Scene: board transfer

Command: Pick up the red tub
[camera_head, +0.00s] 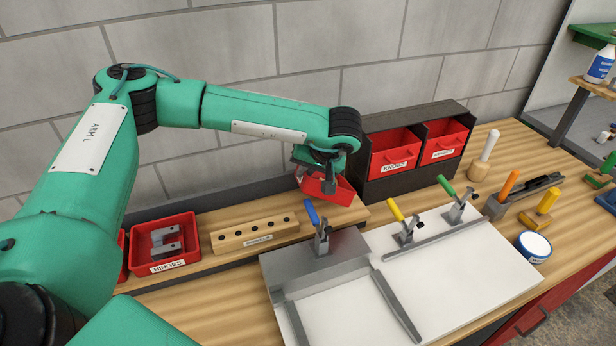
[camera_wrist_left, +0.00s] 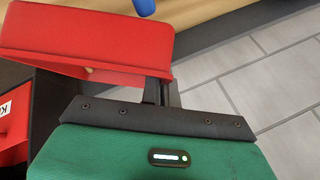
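The gripper body partly hides the tub in the head view. My right gripper is in neither view.
A red bin labelled HINGES (camera_head: 164,242) and a wooden block with holes (camera_head: 255,235) stand left on the shelf. The dark cabinet (camera_head: 410,187) with red bins is right of the tub. A white board (camera_head: 470,265) with toggle clamps lies in front.

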